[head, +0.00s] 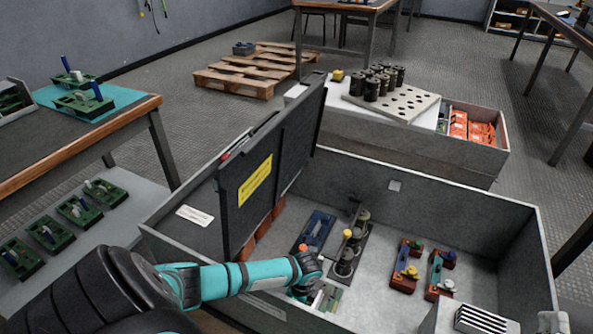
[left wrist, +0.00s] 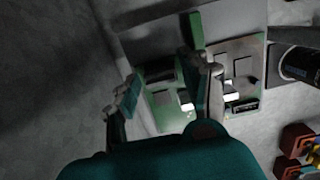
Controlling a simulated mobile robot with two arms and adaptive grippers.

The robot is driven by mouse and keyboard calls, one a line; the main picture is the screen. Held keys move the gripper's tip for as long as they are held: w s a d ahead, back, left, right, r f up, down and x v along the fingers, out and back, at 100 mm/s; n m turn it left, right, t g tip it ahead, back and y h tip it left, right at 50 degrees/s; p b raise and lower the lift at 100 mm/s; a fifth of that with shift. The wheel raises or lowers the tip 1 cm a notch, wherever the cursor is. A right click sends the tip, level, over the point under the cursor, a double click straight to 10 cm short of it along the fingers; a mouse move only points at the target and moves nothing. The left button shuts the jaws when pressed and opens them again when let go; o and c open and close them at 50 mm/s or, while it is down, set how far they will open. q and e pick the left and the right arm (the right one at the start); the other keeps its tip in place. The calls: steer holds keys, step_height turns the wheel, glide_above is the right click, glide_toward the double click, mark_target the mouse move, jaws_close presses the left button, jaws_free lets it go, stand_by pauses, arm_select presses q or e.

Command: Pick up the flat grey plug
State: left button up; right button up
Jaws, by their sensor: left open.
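My left gripper (head: 306,285) reaches down into the near end of the large grey open-topped box (head: 460,195). In the left wrist view its two fingers (left wrist: 163,88) are apart, with a green circuit board (left wrist: 168,112) below and between them. A small pale piece (left wrist: 187,105) and a dark connector sit on that board. A paler board (left wrist: 243,65) with dark and white parts lies beside the right finger. The boards also show partly in the head view (head: 329,297), beside the gripper. I cannot tell for certain which piece is the flat grey plug. My right gripper is not in view.
A blue holder (head: 316,230), dark cylinders (head: 346,262) and red-based blocks (head: 406,272) stand on the floor of the box.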

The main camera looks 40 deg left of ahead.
arm_select(q)
steer(key=shift+f, duration=0.1)
steer(key=c, duration=0.5)
stand_by(0.3)
